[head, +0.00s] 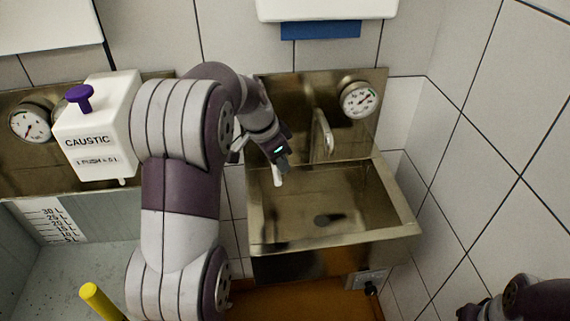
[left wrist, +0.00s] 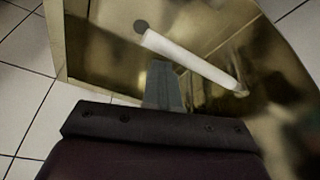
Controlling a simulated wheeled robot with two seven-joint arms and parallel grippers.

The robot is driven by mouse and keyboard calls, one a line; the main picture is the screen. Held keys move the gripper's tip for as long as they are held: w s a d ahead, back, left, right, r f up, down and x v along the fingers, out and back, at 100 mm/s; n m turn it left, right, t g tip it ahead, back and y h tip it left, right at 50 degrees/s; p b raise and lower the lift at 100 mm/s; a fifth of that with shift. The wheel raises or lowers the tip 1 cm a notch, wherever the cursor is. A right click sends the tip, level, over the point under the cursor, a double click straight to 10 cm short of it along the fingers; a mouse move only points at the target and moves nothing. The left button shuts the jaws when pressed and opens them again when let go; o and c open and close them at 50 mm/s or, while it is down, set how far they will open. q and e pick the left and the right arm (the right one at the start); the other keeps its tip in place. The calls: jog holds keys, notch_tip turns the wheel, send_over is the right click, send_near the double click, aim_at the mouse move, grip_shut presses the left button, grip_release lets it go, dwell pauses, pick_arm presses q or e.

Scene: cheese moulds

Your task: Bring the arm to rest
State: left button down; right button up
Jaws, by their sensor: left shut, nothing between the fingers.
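My left arm comes in at the left of the head view and bends over toward the sink. My left gripper (head: 281,163) is shut and empty, above the left part of the steel sink basin (head: 345,195). In the left wrist view the shut fingers (left wrist: 164,88) point at a pale rod (left wrist: 190,60) over brassy metal. I cannot tell whether they touch it. Part of my right arm (head: 530,298) shows at the lower right corner of the head view; its gripper is not visible.
A steel tap lever (head: 322,132) and a dial gauge (head: 359,99) are on the sink's back panel. A white CAUSTIC dispenser (head: 97,135) with a purple knob stands left of my arm. A yellow handle (head: 98,300) rises at lower left. Tiled wall (head: 480,160) closes the right.

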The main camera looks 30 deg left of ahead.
pick_arm(q)
jog(key=v, duration=0.3)
jog(key=shift+a, duration=0.15)
jog(key=p+v, duration=0.6)
jog(key=v, duration=0.2)
jog(key=shift+r+p, duration=0.25)
jog(key=shift+p, duration=0.05)
jog(key=shift+s, duration=0.1)
